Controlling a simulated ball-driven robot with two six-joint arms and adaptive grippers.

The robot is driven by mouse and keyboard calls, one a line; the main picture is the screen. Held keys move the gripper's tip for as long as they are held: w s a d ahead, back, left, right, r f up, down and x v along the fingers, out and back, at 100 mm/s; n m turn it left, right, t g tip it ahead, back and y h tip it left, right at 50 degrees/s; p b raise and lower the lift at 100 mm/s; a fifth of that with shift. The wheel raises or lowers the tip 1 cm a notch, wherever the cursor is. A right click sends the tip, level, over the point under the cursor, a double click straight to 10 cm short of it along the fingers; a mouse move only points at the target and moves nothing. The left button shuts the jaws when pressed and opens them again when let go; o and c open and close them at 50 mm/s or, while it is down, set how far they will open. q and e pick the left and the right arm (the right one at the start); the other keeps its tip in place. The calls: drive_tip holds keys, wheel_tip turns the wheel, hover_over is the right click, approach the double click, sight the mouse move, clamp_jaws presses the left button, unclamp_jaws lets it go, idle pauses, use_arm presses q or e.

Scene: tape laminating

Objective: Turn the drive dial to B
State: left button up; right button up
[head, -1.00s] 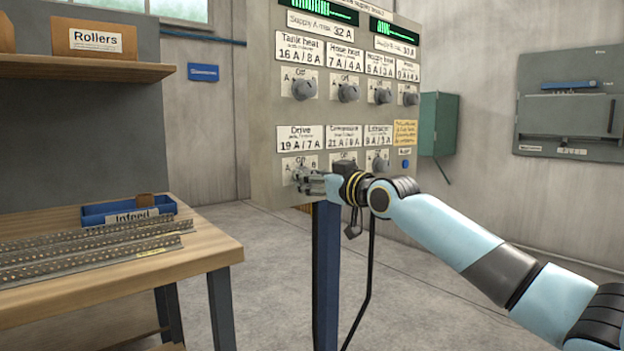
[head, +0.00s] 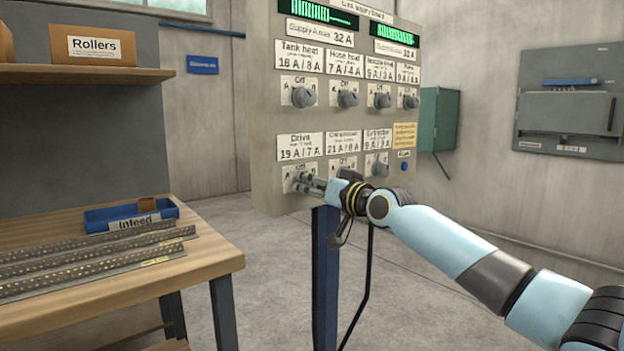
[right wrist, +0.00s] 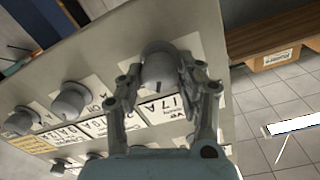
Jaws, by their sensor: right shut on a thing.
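The drive dial (right wrist: 157,64) is a grey round knob on the control panel (head: 266,120), at the left end of the lower row under the label "Drive 19 A / 7 A" (head: 299,146). My right gripper (right wrist: 158,78) is shut on the dial, one finger on each side of it, in the right wrist view. In the head view my right gripper (head: 304,184) covers most of the dial, and I cannot read where its pointer stands. My left gripper is not in view.
Other dials sit close by, including the tank heat dial (head: 303,97) above and the extractor dial (head: 377,169) to the right. A workbench (head: 215,258) with perforated metal strips and a blue Infeed tray (head: 97,220) stands at the left. A green box (head: 438,120) hangs on the wall.

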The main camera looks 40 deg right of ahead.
drive_tip(key=shift+m+p, duration=0.5)
drive_tip(key=shift+m, duration=0.7)
drive_tip(key=o, duration=1.1)
drive_tip(key=shift+d, duration=0.1)
drive_tip(key=shift+o, duration=0.2)
drive_tip(key=s, duration=0.7)
drive_tip(key=shift+s+d, duration=0.2)
drive_tip(key=shift+s, duration=0.05)
